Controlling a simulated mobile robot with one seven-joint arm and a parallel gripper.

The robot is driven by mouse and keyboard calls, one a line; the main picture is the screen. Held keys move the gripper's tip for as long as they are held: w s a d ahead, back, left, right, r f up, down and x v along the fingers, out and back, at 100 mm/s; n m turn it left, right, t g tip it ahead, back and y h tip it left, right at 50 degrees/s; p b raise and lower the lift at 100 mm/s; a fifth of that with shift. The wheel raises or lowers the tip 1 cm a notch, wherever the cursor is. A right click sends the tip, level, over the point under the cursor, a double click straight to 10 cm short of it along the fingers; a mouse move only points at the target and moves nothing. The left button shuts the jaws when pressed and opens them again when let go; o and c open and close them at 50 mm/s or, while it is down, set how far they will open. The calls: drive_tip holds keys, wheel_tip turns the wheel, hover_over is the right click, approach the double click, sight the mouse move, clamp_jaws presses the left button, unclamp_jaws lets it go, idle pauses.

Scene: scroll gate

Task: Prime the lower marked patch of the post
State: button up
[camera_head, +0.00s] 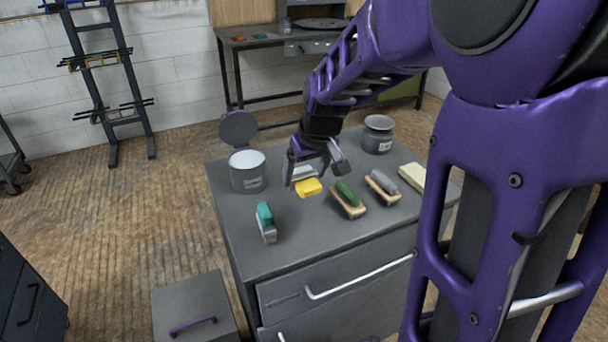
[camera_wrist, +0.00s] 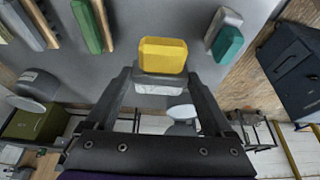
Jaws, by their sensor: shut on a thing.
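My gripper (camera_head: 318,172) is above the grey cabinet top, shut on a tool with a yellow block (camera_head: 308,188) and a pale grey part. In the wrist view the yellow block (camera_wrist: 162,56) points away from my gripper (camera_wrist: 160,82), and the pale part sits between the fingers. I cannot tell whether the tool touches the cabinet top. An open grey can (camera_head: 249,178) with white contents stands left of my gripper, its round lid (camera_head: 238,128) raised behind it. No post with marked patches is in view.
On the cabinet (camera_head: 285,245) are a teal-and-grey tool (camera_head: 266,222), a green-handled brush (camera_head: 347,198), a grey-handled brush (camera_head: 383,188), a pale block (camera_head: 412,178) and a grey pot (camera_head: 378,135). A low grey box (camera_head: 192,305) stands on the floor. A workbench (camera_head: 262,40) is behind.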

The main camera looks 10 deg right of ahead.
drive_tip(key=s+f+p, duration=0.1)
drive_tip(key=f, duration=0.1)
drive_tip(key=s+f+m+p, duration=0.1)
drive_tip(key=f, duration=0.2)
drive_tip(key=s+f+m+p, duration=0.1)
drive_tip(key=f, duration=0.1)
drive_tip(key=shift+s+f+h, duration=0.25)
drive_tip(key=shift+s+h, duration=0.1)
drive_tip(key=shift+h, duration=0.05)
drive_tip(key=shift+s+f, duration=0.15)
drive_tip(key=shift+p, duration=0.75)
drive_tip(key=p, duration=0.3)
drive_tip(key=shift+s, duration=0.35)
